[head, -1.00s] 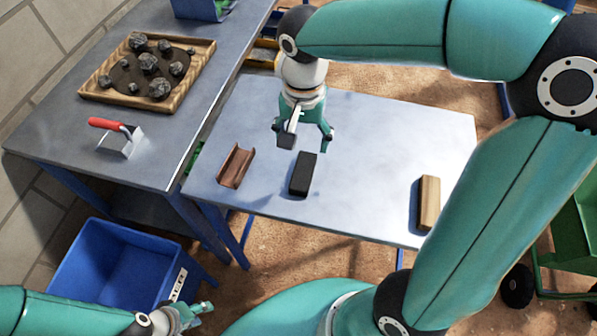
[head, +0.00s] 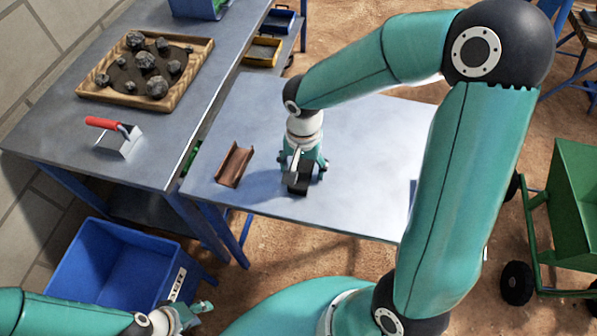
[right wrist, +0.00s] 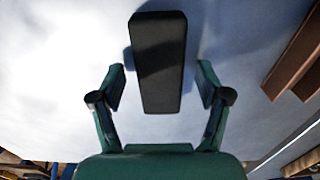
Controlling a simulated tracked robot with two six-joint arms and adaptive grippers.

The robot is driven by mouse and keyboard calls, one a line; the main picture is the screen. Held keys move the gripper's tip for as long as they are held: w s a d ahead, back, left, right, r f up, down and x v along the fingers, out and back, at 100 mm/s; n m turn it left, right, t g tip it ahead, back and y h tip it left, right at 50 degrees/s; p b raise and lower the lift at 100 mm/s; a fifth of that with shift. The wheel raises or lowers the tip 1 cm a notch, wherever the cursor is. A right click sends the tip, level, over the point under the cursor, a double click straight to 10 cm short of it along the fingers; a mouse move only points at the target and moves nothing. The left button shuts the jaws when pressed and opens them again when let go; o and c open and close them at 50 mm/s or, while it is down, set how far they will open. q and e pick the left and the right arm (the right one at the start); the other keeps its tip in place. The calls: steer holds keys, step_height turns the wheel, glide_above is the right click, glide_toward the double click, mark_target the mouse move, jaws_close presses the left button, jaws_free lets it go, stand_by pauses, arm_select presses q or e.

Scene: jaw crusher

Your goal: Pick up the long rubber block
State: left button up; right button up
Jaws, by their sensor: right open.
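The long rubber block (head: 298,189) is black and lies on the grey table, partly hidden under my right gripper (head: 305,172). In the right wrist view the block (right wrist: 158,65) lies lengthwise between the two fingers (right wrist: 161,85), with a gap on each side. The right gripper is open, and its fingers do not appear to touch the block. My left gripper (head: 197,313) is at the lower left, away from the table; its jaws are too small to judge.
A brown channel piece (head: 235,165) lies left of the block. The grey table (head: 365,135) is clear behind it. A workbench (head: 60,140) holds a stone tray (head: 186,84) and a red-handled trowel (head: 120,139). A blue bin (head: 90,285) and green cart (head: 575,195) stand nearby.

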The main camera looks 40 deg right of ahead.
steer(key=c, duration=1.4)
steer(key=shift+o, duration=0.2)
